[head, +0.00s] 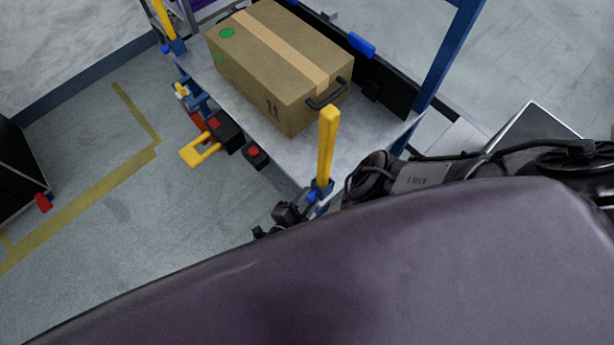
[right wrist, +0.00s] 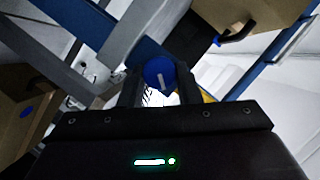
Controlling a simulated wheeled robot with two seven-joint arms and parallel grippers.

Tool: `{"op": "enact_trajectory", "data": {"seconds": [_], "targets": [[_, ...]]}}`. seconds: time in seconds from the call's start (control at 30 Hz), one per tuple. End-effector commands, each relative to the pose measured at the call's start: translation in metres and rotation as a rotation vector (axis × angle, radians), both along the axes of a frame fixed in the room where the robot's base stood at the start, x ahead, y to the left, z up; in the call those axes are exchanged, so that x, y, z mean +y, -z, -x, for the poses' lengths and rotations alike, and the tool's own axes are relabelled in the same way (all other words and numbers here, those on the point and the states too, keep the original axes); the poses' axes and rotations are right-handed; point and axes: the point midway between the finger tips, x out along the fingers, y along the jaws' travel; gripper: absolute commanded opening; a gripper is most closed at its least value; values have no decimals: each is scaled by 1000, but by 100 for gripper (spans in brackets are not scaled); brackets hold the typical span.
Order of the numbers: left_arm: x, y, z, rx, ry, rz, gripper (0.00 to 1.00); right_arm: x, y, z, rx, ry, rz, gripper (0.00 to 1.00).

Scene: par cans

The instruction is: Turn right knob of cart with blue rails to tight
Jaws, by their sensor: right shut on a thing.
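The cart has a grey deck (head: 375,140) and blue uprights (head: 450,55). Its right knob is blue (head: 312,196) and sits at the foot of the near yellow post (head: 327,140). In the right wrist view the blue knob (right wrist: 156,69) shows a short white mark, nearly upright and slightly tilted. My right gripper (right wrist: 160,82) is shut on this knob, one finger on each side. In the head view the gripper (head: 285,214) is small and partly hidden behind my large dark arm. My left gripper is not in view.
A cardboard box (head: 275,60) with a dark handle stands on the deck. A yellow handle (head: 196,152) and red-and-black parts (head: 222,130) stick out from the cart's front edge. A black unit (head: 20,170) stands at far left. The floor between is clear.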

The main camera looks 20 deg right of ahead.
Motion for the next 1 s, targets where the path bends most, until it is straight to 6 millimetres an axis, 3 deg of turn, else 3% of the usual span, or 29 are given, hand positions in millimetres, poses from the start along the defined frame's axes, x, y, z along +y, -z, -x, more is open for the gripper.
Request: {"op": "enact_trajectory", "data": {"seconds": [0.47, 0.5, 0.63, 1.0], "targets": [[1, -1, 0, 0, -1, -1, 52, 0, 0, 1, -15, 1, -6, 7], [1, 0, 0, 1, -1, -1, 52, 0, 0, 1, -15, 1, -6, 35], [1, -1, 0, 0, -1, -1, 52, 0, 0, 1, -14, 1, -6, 52], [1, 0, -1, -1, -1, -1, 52, 0, 0, -4, -15, 2, -6, 52]]}}
